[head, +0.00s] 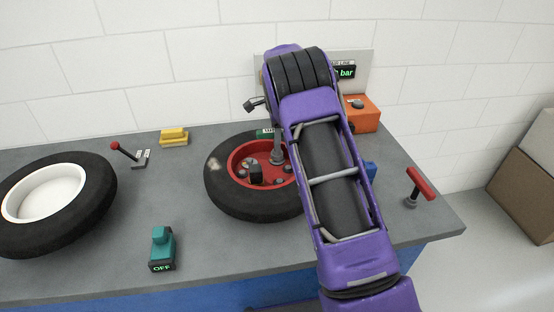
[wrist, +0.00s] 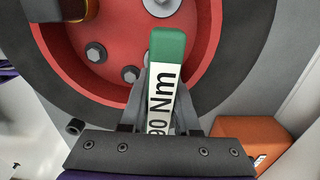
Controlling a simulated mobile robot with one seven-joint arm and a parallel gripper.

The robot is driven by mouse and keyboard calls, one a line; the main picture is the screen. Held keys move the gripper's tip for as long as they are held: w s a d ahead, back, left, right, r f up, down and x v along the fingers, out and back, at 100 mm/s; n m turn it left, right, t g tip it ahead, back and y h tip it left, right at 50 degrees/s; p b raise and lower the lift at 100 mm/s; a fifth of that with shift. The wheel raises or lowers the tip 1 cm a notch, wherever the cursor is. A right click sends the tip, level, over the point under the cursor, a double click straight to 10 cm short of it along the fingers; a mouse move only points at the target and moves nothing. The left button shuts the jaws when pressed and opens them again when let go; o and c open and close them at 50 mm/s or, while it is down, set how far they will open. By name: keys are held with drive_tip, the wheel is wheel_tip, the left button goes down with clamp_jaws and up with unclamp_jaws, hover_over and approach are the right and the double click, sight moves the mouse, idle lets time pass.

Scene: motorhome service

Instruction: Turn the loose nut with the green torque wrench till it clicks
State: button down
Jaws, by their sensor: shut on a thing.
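The tyre (head: 225,190) with a red rim (head: 242,155) lies on the grey bench, partly hidden by my purple arm. In the wrist view the red rim (wrist: 205,25) carries grey nuts, one of them clear at the left (wrist: 95,52); I cannot tell which is loose. The green torque wrench (wrist: 168,45) has a white label ending in "90 Nm" and stands over the rim. My gripper (wrist: 164,78) is shut on it. In the head view a small green part of the wrench (head: 264,133) shows beside my arm. Its socket end is hidden.
A white-rimmed wheel (head: 75,222) lies at the left. A teal device reading OFF (head: 161,248), a yellow block (head: 174,138), a red-knobbed lever (head: 128,153), an orange box (head: 363,115) and a red-handled tool (head: 420,183) stand around.

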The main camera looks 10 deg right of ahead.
drive_tip(key=shift+r, duration=1.5)
drive_tip(key=shift+r, duration=0.1)
drive_tip(key=shift+r, duration=1.9)
